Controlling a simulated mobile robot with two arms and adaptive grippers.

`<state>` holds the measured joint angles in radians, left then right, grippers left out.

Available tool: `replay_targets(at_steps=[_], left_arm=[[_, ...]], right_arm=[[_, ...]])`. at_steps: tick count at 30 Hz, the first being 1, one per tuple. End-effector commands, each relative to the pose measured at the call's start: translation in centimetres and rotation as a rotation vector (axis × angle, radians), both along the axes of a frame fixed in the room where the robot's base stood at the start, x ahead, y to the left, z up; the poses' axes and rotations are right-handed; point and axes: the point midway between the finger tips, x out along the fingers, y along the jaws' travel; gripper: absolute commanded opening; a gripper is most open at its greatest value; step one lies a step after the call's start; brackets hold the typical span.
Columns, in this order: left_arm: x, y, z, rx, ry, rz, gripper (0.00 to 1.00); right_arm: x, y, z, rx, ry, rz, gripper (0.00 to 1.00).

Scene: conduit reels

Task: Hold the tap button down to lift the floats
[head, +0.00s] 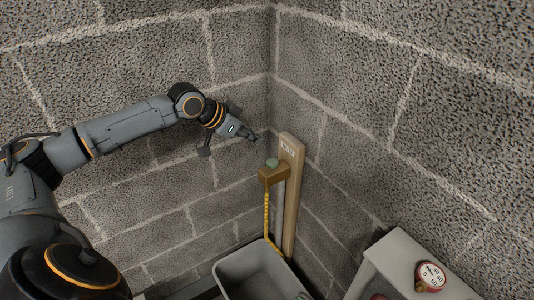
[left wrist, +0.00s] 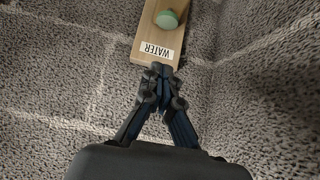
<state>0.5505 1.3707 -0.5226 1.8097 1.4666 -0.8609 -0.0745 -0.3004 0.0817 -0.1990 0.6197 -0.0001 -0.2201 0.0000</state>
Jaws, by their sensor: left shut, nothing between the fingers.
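The tap button is a green round knob (head: 271,163) on top of a brown block (head: 273,176) fixed to an upright wooden board (head: 291,190). In the left wrist view the green button (left wrist: 167,19) shows at the top, on the board (left wrist: 147,35) with a "WATER" label (left wrist: 157,51). My left gripper (head: 258,140) is shut and empty, above and a little left of the button, apart from it in the head view. In the left wrist view its fingertips (left wrist: 161,70) are by the label end of the board. My right gripper is not in view. I see no floats.
A yellow hose (head: 267,215) hangs from the block towards a grey tub (head: 258,272) below. A pale bench (head: 410,262) at the lower right bears a round red and white gauge-like object (head: 431,276). Block walls (head: 400,120) meet in a corner behind the board.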

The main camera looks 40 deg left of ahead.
Motion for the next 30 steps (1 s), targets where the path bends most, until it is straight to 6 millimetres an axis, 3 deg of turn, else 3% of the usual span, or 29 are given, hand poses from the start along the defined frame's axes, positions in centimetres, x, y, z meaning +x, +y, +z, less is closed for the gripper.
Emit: replay_targets(at_steps=[9, 12, 18, 30], left_arm=[[4.4, -2.0, -4.5, -0.003, 0.001, -0.001, 0.0], [4.1, -1.8, -6.3, 0.0, 0.006, 0.001, 0.0], [4.1, -1.7, -8.2, 0.002, 0.003, 0.001, 0.0], [4.1, -1.7, -8.6, 0.001, 0.002, 0.001, 0.0]], right_arm=[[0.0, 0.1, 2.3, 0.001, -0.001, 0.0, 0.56], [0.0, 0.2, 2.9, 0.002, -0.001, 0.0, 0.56], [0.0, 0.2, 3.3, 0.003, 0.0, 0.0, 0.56], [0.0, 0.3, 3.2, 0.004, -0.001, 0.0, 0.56]])
